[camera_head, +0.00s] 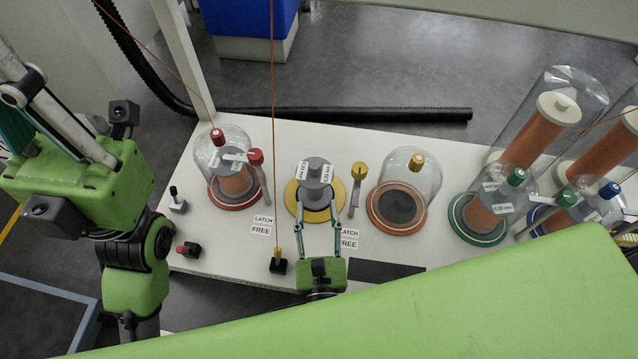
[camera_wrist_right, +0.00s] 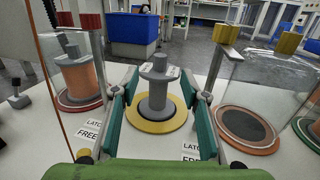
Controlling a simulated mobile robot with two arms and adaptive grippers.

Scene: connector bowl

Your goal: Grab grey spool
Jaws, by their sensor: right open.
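The grey spool (camera_head: 317,185) stands upright on a round yellow base (camera_head: 294,198) on the white table. It has labels on its top flange and no glass cover over it. It also shows in the right wrist view (camera_wrist_right: 158,94), centred between the teal fingers. My right gripper (camera_head: 320,208) is open, with one finger on each side of the spool's near side; I cannot tell whether they touch it. My left arm is at the left of the head view, and part of its gripper (camera_head: 18,125) seems to show at the edge, its fingertips unclear.
A covered copper spool (camera_head: 236,182) on a red base stands left. A glass cover (camera_head: 425,178) over an orange base stands right, beside a yellow-knobbed post (camera_head: 357,185). Further right are taller covered copper spools (camera_head: 530,140). A thin orange cable hangs left of the right gripper.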

